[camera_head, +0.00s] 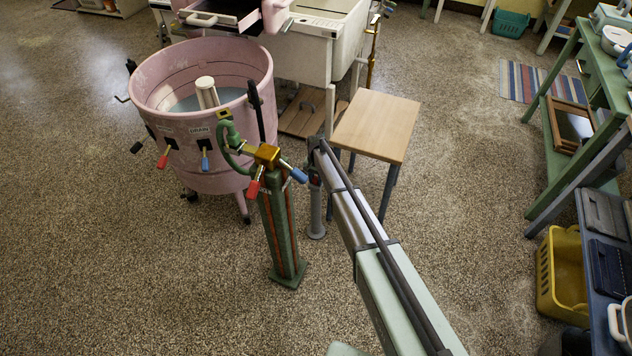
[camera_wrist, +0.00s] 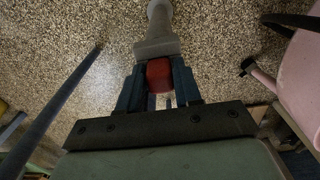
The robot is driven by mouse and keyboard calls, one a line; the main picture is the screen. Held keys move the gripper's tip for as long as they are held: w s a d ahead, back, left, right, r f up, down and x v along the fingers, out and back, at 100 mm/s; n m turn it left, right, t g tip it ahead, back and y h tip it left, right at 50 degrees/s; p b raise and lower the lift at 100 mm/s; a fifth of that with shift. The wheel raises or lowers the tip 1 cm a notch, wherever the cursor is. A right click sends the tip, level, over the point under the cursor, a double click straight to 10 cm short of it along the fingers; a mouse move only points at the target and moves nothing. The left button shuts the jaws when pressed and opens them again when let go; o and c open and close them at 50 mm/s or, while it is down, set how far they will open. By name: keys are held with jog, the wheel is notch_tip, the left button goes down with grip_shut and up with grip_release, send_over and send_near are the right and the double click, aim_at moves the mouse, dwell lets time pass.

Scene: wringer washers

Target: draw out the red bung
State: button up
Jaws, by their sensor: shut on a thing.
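The red bung (camera_wrist: 158,75) shows in the wrist view between the two dark fingers of my gripper (camera_wrist: 159,88), which is shut on it. A grey standpipe (camera_wrist: 156,38) runs away from the bung, its wide end right at the bung. I cannot tell whether the bung's end is still inside the pipe. In the head view my gripper (camera_head: 316,180) is above the grey standpipe (camera_head: 317,215), which stands upright on the floor. A small bit of red shows there, mostly hidden by my gripper.
A green post (camera_head: 280,230) with a brass valve block (camera_head: 267,156) and coloured levers stands close to the left. The pink washer tub (camera_head: 205,185) is beyond it. A wooden-topped stool (camera_head: 376,125) stands just behind my arm. The floor in front is clear.

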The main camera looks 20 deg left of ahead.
jog(key=shift+r, duration=0.15)
jog(key=shift+r, duration=2.45)
